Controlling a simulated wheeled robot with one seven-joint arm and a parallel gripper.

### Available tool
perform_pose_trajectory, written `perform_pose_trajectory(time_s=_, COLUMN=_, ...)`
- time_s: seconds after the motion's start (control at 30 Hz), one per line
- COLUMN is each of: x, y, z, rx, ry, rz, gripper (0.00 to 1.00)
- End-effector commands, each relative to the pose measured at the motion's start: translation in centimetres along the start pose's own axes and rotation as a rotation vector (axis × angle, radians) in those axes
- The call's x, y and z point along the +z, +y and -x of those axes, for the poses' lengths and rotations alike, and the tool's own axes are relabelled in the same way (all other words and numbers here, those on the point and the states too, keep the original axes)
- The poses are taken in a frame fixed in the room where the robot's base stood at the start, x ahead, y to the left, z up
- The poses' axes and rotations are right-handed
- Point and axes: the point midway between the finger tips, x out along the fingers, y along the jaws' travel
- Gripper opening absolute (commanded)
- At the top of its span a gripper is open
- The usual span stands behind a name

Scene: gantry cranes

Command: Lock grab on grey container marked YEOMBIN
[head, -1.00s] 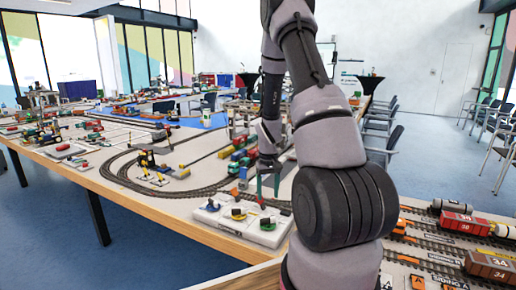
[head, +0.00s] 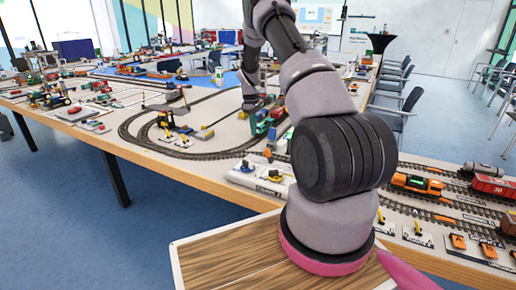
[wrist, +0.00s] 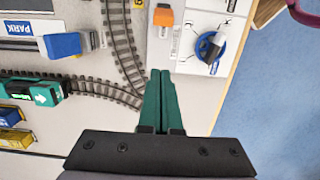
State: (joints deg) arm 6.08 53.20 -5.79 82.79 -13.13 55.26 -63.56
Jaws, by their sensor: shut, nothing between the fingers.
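My gripper (wrist: 160,76) shows its green fingers pressed together with nothing between them in the wrist view. It hangs over the layout between a curved track and a white control panel (wrist: 190,62). The panel has a blue round knob (wrist: 209,47) with a dark lever, to the right of the fingertips, and an orange block (wrist: 163,18) ahead. I cannot make out a grey container marked YEOMBIN or the crane's grab in either view.
Curved tracks (wrist: 125,48) run left of the fingers. A green vehicle (wrist: 35,92), a yellow block (wrist: 15,138) and a blue block (wrist: 65,45) stand at left. The table edge and blue floor (wrist: 270,110) lie right. Siding tracks with an orange locomotive (head: 416,184) are at right.

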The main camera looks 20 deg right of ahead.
Motion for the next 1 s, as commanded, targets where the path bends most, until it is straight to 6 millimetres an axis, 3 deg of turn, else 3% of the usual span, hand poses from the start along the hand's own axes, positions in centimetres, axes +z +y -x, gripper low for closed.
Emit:
perform_pose_trajectory(time_s=0.23, x=0.0, y=-0.1, z=-0.2, rx=-0.001, ry=0.000, rz=-0.002, gripper=0.00)
perform_pose_trajectory(time_s=0.37, x=0.1, y=-0.1, z=-1.4, rx=-0.002, ry=-0.002, rz=-0.002, gripper=0.00)
perform_pose_trajectory(time_s=0.8, x=0.1, y=-0.1, z=-10.3, rx=-0.002, ry=-0.002, rz=-0.003, gripper=0.00)
perform_pose_trajectory(time_s=1.0, x=2.8, y=-0.1, z=-9.0, rx=-0.001, ry=0.000, rz=-0.005, gripper=0.00)
